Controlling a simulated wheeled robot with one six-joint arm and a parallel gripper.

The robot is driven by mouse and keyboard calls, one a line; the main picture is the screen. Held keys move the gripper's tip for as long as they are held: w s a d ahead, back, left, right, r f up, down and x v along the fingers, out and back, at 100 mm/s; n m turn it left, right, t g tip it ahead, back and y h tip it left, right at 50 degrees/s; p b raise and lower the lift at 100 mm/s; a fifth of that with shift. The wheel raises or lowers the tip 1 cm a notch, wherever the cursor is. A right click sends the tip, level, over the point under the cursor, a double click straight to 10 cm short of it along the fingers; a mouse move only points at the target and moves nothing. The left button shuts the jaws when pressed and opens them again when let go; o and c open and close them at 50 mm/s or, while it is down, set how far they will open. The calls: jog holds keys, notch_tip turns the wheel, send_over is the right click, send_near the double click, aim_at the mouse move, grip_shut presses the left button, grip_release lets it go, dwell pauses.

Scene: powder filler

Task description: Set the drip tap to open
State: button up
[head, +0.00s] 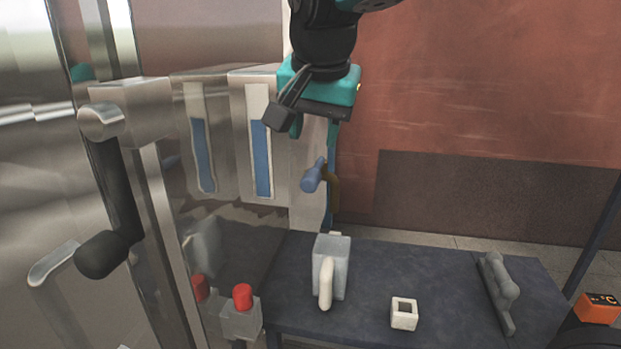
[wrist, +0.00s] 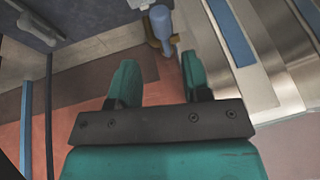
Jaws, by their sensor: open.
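The drip tap has a blue handle (head: 314,175) on a brass-coloured body (head: 332,190), on the side of the steel machine with the blue level windows. In the wrist view the blue handle (wrist: 160,22) shows at the top centre, with brass parts around its lower end. My gripper (head: 315,132) hangs just above the tap in the head view. Its teal fingers are apart and empty in the wrist view (wrist: 160,80), with the handle beyond their tips and not between them. I cannot tell the exact gap to the handle.
Below the tap, a dark table (head: 430,275) holds a grey block-shaped jug (head: 338,268) with a pale handle, a small white square cup (head: 404,314) and a grey handled tool (head: 497,290). A red button (head: 242,296) stands at front left. A black-handled lever (head: 105,250) sticks out at left.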

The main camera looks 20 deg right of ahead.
aim_at(310, 177)
jog(key=p+x, duration=0.1)
jog(key=x, duration=1)
jog(key=shift+w, duration=0.1)
grip_shut()
